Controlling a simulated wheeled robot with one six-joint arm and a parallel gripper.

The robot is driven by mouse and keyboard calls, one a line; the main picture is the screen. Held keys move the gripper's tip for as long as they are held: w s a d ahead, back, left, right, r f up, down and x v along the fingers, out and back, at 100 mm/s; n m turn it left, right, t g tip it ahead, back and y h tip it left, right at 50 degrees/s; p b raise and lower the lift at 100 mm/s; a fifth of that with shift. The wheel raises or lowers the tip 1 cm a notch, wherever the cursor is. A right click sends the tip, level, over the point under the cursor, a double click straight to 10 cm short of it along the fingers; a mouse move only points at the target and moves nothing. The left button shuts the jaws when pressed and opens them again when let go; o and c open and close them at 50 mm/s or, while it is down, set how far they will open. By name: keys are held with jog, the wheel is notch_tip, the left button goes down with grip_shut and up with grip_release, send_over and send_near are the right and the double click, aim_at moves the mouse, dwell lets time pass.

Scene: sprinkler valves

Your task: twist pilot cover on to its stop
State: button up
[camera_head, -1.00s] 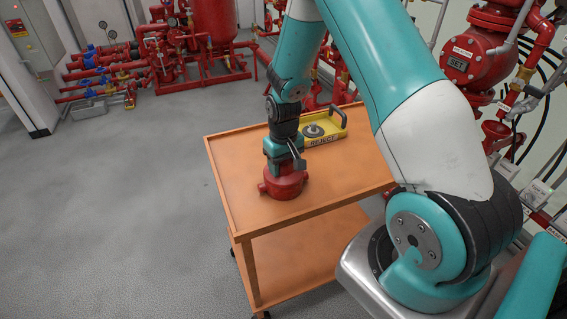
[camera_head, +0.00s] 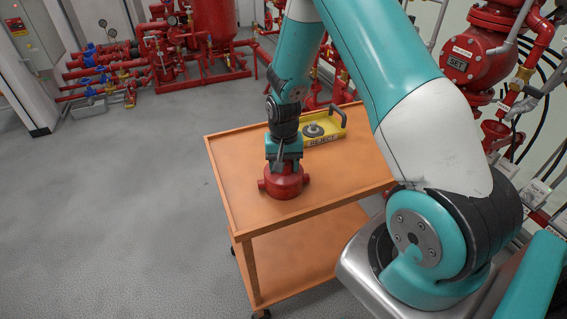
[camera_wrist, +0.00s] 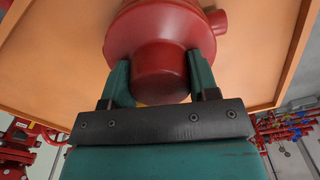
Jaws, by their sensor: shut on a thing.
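The red pilot cover (camera_wrist: 160,72) is a round knob-like cylinder between the two green fingers of my gripper (camera_wrist: 160,80) in the wrist view. The fingers press on its opposite sides. It sits against the wider red valve body (camera_wrist: 150,28), which has a side stub. In the head view the red valve body (camera_head: 284,184) stands upright on the orange cart, and my gripper (camera_head: 284,165) points straight down onto its top. The cover is mostly hidden there by the gripper. No stop mark can be made out.
The orange cart (camera_head: 237,190) has a raised rim and a lower shelf. A yellow REJECT tray (camera_head: 332,134) with a grey round part (camera_head: 314,130) lies behind the valve. The cart top is clear left of the valve. Red pipework (camera_head: 490,60) stands at right.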

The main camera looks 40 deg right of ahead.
jog(key=shift+m, duration=0.4)
jog(key=shift+m, duration=1.6)
jog(key=m, duration=0.2)
jog(key=shift+m+p, duration=0.3)
jog(key=shift+p, duration=0.05)
jog(key=shift+w+m, duration=0.1)
jog(key=shift+m, duration=0.2)
jog(key=m, duration=0.5)
jog(key=o, duration=1.3)
jog(key=shift+c, duration=0.2)
